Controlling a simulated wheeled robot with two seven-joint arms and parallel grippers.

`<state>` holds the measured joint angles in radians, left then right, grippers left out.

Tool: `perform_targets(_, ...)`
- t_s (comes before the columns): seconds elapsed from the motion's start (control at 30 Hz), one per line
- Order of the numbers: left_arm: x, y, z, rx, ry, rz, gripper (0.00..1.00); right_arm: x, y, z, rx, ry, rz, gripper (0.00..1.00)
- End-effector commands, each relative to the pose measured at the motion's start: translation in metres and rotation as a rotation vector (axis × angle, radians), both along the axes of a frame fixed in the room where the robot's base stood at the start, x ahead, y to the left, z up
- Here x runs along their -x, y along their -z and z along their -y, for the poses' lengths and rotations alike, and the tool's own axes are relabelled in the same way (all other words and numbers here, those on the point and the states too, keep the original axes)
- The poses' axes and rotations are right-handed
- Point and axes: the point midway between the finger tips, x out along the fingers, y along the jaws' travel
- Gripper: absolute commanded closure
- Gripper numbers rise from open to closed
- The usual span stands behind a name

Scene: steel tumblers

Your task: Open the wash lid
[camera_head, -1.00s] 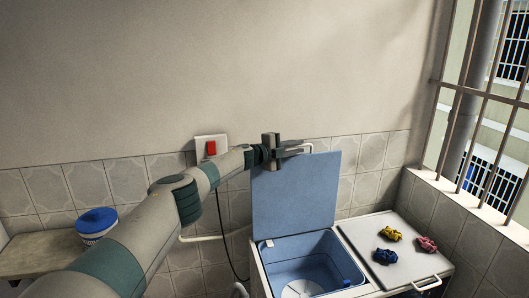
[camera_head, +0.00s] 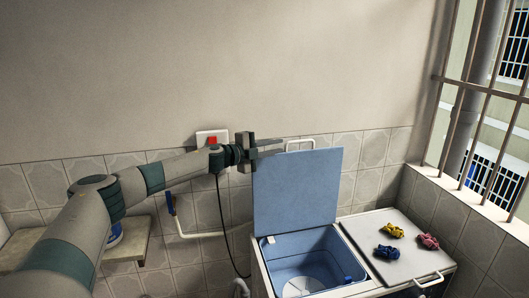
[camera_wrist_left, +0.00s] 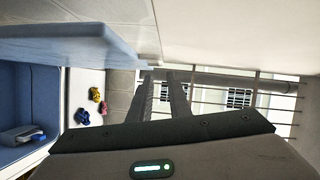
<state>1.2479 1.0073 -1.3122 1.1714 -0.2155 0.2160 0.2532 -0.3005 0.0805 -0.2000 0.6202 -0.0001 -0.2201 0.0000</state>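The blue wash lid (camera_head: 297,190) stands upright at the back of the washing machine, and the blue tub (camera_head: 300,245) below is uncovered. A white handle (camera_head: 300,143) is at its top edge. In the left wrist view the lid (camera_wrist_left: 60,45) is at upper left, beside the fingers. My left gripper (camera_head: 283,147) is near the lid's top left corner, just left of the handle. It also shows in the left wrist view (camera_wrist_left: 160,78), with its two fingers parted and nothing between them. My right gripper is not in view.
A closed white lid (camera_head: 392,250) on the right carries yellow, blue and pink cloth-like items. A red switch (camera_head: 212,141) and a pipe are on the tiled wall. A ledge (camera_head: 130,248) is at left, partly behind my arm. A barred window is at right.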

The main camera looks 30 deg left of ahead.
Motion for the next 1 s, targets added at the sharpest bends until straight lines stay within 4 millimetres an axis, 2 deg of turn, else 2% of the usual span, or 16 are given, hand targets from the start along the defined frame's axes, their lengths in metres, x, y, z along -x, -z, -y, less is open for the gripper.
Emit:
perform_targets(0.1,0.018,0.000,-0.007,0.000,0.001,0.000,0.83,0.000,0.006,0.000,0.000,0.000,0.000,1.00)
perform_targets(0.33,0.037,-0.003,-0.014,0.000,0.000,0.000,0.83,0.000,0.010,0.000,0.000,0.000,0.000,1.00)
perform_targets(1.0,0.041,-0.004,-0.015,0.001,0.001,0.000,0.83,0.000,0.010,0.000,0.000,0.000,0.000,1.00)
